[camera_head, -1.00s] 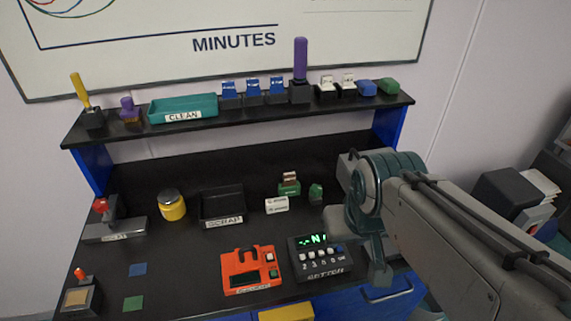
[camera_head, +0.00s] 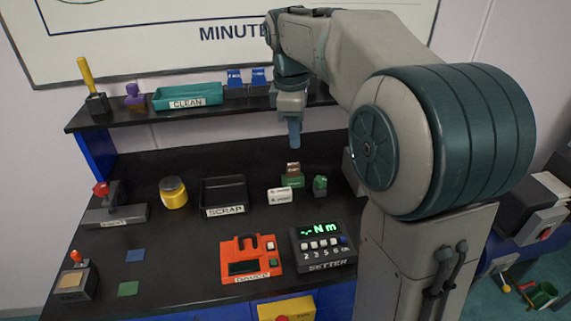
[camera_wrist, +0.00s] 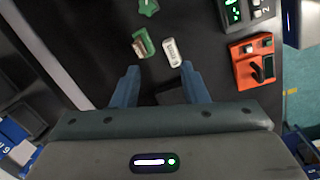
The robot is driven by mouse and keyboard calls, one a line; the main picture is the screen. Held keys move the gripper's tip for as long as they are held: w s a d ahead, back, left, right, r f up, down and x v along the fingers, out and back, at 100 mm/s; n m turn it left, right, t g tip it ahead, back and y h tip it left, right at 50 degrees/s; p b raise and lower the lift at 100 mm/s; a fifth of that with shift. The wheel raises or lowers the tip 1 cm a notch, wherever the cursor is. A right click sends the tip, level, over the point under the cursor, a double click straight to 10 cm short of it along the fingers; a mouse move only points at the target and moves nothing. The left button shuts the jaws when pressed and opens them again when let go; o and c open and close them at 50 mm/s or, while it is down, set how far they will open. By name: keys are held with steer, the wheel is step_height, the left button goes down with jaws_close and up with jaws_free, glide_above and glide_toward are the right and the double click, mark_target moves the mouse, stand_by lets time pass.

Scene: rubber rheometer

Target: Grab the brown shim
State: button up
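The brown shim (camera_head: 293,168) stands in a small green holder (camera_head: 292,181) on the black bench. In the wrist view the brown shim (camera_wrist: 138,48) and its green holder (camera_wrist: 148,42) lie beyond the fingertips, left of the middle. My gripper (camera_head: 294,143) points down and appears above the shim in the head view, apart from it. In the wrist view my gripper (camera_wrist: 158,72) has its two blue fingers spread wide with nothing between them. The head view shows the fingers nearly edge-on.
A white label block (camera_head: 281,195) lies close beside the holder. A green knob-like piece (camera_head: 320,185) stands to its right. The black scrap tray (camera_head: 223,205), orange device (camera_head: 251,260) and setter box (camera_head: 323,246) are nearby. The shelf (camera_head: 140,115) runs behind my gripper.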

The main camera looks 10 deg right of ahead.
mark_target(293, 164)
steer(key=w+f+n, duration=0.2)
steer(key=w+n, duration=0.2)
steer(key=w, duration=0.2)
steer(key=shift+g, duration=0.4)
steer(key=f, duration=0.5)
steer(key=f+b, duration=0.1)
steer(key=f, duration=0.1)
steer(key=shift+d+f, duration=0.35)
steer(key=shift+f, duration=0.05)
steer(key=shift+d+f+p, duration=0.15)
steer(key=shift+f+p, duration=0.25)
steer(key=shift+f, duration=2.3)
jaws_close()
